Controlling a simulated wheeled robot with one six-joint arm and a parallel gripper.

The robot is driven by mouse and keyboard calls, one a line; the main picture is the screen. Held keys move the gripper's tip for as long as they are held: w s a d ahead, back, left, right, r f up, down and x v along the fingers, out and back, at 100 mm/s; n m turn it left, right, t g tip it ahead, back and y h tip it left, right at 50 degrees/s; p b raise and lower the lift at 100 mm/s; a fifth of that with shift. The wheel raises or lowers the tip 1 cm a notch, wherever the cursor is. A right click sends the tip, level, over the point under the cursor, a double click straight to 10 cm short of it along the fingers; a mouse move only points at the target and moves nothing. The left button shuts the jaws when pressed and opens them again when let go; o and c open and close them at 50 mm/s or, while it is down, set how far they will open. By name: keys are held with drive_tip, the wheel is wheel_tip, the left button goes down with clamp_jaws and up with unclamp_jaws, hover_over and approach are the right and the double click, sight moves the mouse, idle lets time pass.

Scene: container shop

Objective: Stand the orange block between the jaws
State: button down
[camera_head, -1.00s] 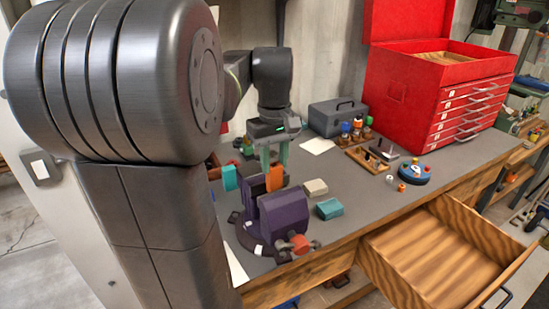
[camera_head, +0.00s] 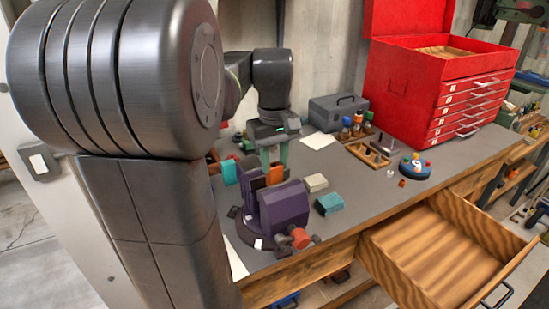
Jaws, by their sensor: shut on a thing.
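The orange block (camera_head: 276,175) stands upright at the purple vise (camera_head: 284,211), its upper part showing above and behind the near jaw. The near jaw hides its lower part, so I cannot tell how deep it sits or whether it touches the vise. My gripper (camera_head: 274,160), with pale green fingers, points down from above and is shut on the orange block's top.
A teal block (camera_head: 330,204) and a cream block (camera_head: 316,182) lie right of the vise. Another teal piece (camera_head: 229,172) is at its left. A wooden rack (camera_head: 368,152), blue round holder (camera_head: 415,168) and red tool chest (camera_head: 430,95) stand farther right. An open drawer (camera_head: 440,250) juts out in front.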

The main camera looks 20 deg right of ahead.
drive_tip(key=shift+f+b, duration=0.55)
drive_tip(key=shift+f, duration=0.45)
idle(0.3)
drive_tip(key=c, duration=1)
unclamp_jaws()
drive_tip(key=shift+o, duration=0.2)
wheel_tip(320, 180, up, 6)
drive_tip(key=p, duration=0.6)
drive_tip(key=shift+r, duration=0.1)
drive_tip(key=shift+f, duration=0.2)
wheel_tip(320, 180, down, 6)
drive_tip(key=b, duration=0.6)
drive_tip(key=shift+r, duration=0.3)
